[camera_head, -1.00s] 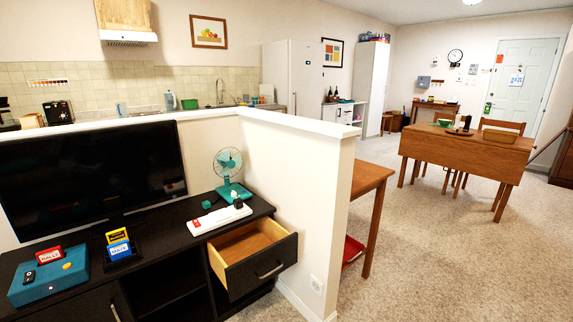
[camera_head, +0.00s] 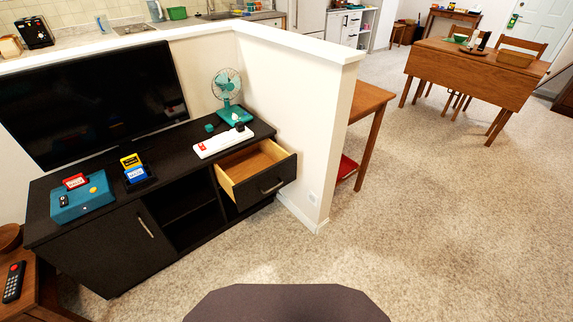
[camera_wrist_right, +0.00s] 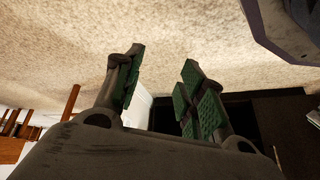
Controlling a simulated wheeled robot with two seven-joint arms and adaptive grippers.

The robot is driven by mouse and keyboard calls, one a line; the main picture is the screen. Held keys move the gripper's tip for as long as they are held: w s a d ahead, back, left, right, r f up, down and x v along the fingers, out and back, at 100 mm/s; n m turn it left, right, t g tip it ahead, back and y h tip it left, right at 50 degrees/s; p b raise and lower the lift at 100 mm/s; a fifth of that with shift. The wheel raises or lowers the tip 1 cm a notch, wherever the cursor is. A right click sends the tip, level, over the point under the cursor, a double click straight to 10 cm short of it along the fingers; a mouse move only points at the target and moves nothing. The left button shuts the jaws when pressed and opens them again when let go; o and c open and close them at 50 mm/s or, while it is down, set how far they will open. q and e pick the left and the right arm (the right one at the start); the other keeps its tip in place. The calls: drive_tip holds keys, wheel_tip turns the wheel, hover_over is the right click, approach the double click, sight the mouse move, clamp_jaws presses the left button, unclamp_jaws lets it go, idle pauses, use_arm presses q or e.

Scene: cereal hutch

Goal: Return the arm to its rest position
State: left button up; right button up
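My right gripper (camera_wrist_right: 163,66) shows only in the right wrist view. Its two fingers with green pads stand apart, with nothing between them, so it is open and empty. Carpet lies behind the fingertips, with a dark furniture shape beyond the right finger. Neither arm shows in the head view, and my left gripper is in no view. A dark rounded part of my own body shows at the bottom of the head view.
The black TV cabinet (camera_head: 110,240) has an open, empty-looking drawer (camera_head: 258,172) jutting out beside the white half wall (camera_head: 335,130). A wooden side table (camera_head: 38,290) with a remote (camera_head: 14,282) stands at lower left. Carpet (camera_head: 440,220) is clear at right.

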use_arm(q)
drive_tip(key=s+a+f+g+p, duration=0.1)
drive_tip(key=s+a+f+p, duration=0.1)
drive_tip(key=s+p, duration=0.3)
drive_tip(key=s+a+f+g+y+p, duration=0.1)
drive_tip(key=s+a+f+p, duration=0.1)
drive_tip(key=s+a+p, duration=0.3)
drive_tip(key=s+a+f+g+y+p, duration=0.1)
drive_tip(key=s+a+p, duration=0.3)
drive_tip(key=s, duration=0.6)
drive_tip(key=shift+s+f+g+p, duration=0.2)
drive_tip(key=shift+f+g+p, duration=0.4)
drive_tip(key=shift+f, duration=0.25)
use_arm(e)
drive_tip(key=s+d+f+g+h, duration=0.1)
drive_tip(key=s+d+f, duration=0.1)
drive_tip(key=s+d, duration=0.2)
drive_tip(key=s+d+f+g, duration=0.2)
drive_tip(key=s+d+f, duration=0.1)
drive_tip(key=s, duration=0.7)
drive_tip(key=s+d+f+n+g+h, duration=0.1)
drive_tip(key=s+d+f, duration=0.2)
drive_tip(key=s, duration=0.5)
drive_tip(key=shift+d+h, duration=0.3)
drive_tip(key=shift+d, duration=0.55)
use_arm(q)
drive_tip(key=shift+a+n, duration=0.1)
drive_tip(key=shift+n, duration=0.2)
use_arm(e)
drive_tip(key=shift+w+a, duration=0.1)
